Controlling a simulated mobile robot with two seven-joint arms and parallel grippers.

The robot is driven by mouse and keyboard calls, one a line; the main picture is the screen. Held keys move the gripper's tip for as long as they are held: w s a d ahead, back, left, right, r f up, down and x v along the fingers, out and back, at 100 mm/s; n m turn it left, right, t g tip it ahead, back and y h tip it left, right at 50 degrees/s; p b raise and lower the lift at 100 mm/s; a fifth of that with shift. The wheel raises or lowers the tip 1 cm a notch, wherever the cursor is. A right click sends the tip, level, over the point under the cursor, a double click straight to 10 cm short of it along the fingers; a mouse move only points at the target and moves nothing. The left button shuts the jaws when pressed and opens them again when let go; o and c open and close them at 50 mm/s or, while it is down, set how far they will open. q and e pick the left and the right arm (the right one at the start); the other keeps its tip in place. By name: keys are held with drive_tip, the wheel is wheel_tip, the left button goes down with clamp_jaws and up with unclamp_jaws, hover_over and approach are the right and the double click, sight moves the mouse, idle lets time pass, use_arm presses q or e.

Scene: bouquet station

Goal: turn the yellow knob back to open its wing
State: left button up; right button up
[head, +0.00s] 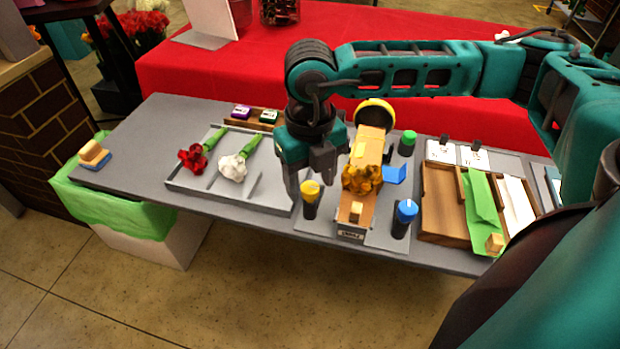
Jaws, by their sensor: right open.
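The yellow knob (311,188) sits on top of a dark upright post, left of a narrow wooden stand. My right gripper (309,180) points down from above, with its fingers apart, just behind and over the yellow knob. I cannot tell whether a finger touches the knob. The wooden stand (347,215) holds a golden-brown flower bunch (362,180). A blue flap (395,174) sticks out at the right of the bunch. The wing of the yellow knob cannot be made out; my gripper covers part of that side. My left gripper is not in view.
A blue knob (405,210) and a green knob (407,143) stand right of the stand. A grey tray (200,194) with red and white flowers lies left. A wooden tray (440,235) with green and white sheets lies right. The table's left end is mostly bare.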

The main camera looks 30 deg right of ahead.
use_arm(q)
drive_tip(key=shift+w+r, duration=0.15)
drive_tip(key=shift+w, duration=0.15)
use_arm(e)
drive_tip(key=shift+f, duration=0.35)
drive_tip(key=shift+c, duration=0.2)
